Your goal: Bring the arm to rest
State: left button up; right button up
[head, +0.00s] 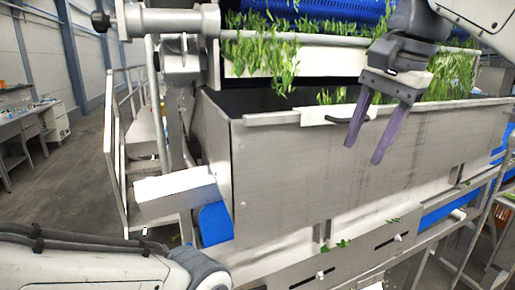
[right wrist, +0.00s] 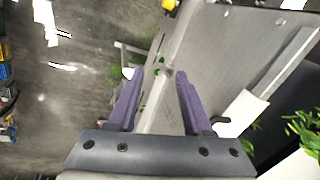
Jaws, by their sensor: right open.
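My right gripper (head: 364,154) comes in from the upper right in the head view. Its two purple fingers are apart, point down and hold nothing. They hang in front of the near wall of the grey metal wash tank (head: 285,165), just below its rim. In the right wrist view the open fingers (right wrist: 158,74) also show, with empty space between them and the tank wall (right wrist: 225,50) beyond. My left arm lies across the lower left of the head view; its gripper is out of the picture.
Cut greens (head: 262,50) hang at the blue conveyor (head: 330,10) above the tank. A dark handle on a white plate (head: 325,116) sits at the tank rim near my right fingers. A railing (head: 112,150) and open floor (head: 70,185) lie to the left.

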jog(key=s+a+f+n+b, duration=0.1)
jog(key=a+f+n, duration=0.2)
jog(key=f, duration=0.3)
jog(key=s+a+f+n+g+b, duration=0.1)
jog(key=a+f+n+b, duration=0.1)
jog(key=a+f, duration=0.35)
jog(key=s+a+f+n+b, duration=0.1)
jog(key=s+a+f+n, duration=0.15)
jog(key=f, duration=0.55)
jog(key=s+f+n+b, duration=0.2)
jog(key=s+f+n, duration=0.3)
jog(key=f, duration=0.5)
jog(key=s+a+f+n+g+b, duration=0.1)
jog(key=s+f+n+b, duration=0.1)
jog(key=s+f+n, duration=0.3)
jog(key=s+f, duration=0.3)
jog(key=f, duration=0.3)
jog(key=shift+s+a+g+h, duration=0.15)
jog(key=shift+a+g+h, duration=0.05)
jog(key=shift+g+h, duration=0.1)
jog(key=shift+f, duration=0.1)
